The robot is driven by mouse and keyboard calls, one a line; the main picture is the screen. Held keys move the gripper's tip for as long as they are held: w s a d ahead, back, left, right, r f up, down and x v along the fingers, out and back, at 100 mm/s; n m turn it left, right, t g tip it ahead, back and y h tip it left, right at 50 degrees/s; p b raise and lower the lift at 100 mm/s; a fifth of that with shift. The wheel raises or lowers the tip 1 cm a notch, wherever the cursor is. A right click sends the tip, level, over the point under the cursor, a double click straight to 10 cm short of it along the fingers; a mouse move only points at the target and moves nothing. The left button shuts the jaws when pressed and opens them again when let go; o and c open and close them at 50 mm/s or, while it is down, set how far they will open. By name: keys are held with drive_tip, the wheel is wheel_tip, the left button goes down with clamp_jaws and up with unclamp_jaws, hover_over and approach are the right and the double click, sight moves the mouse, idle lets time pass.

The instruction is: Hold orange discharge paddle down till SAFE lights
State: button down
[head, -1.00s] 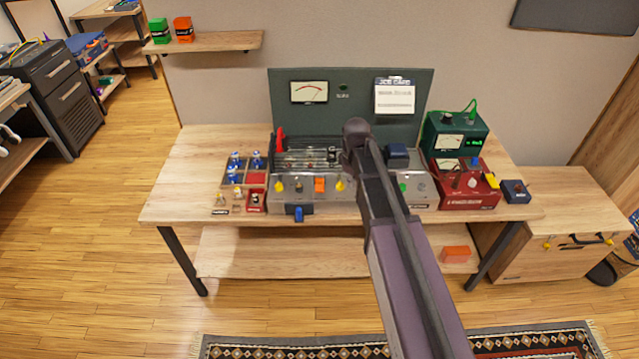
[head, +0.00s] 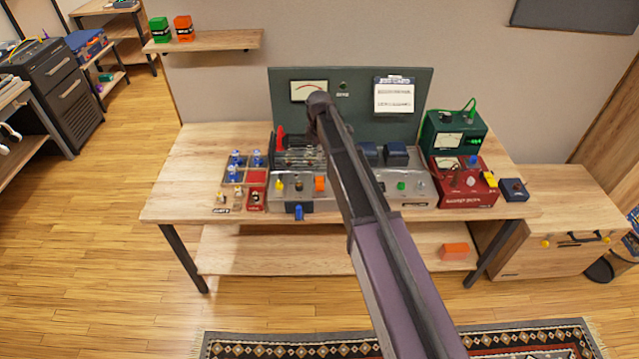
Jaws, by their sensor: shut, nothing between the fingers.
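The orange paddle (head: 320,183) is on the front of the grey amp chassis (head: 345,204) on the bench. Whether it is pressed is too small to tell. My gripper (head: 313,142) is shut and empty at the end of my arm, behind and above the paddle in the picture. Its fingertips are dark and hard to make out, and I see no contact with the paddle. A small round lamp (head: 342,86) on the green back panel (head: 367,78) looks dark, with an unreadable label below it. A meter (head: 309,91) is left of it, partly covered by my arm.
A red lever (head: 280,138) stands at the chassis's left. A tray with blue-topped parts (head: 236,172) is left of it. Green (head: 455,135) and red (head: 463,186) instrument boxes stand at right. My arm hides the chassis's middle. The bench's left end is clear.

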sight(319, 188)
drive_tip(key=shift+f, duration=0.25)
wheel_tip(319, 188, down, 14)
drive_tip(key=b, duration=1.4)
drive_tip(key=shift+r, duration=0.25)
idle(0.4)
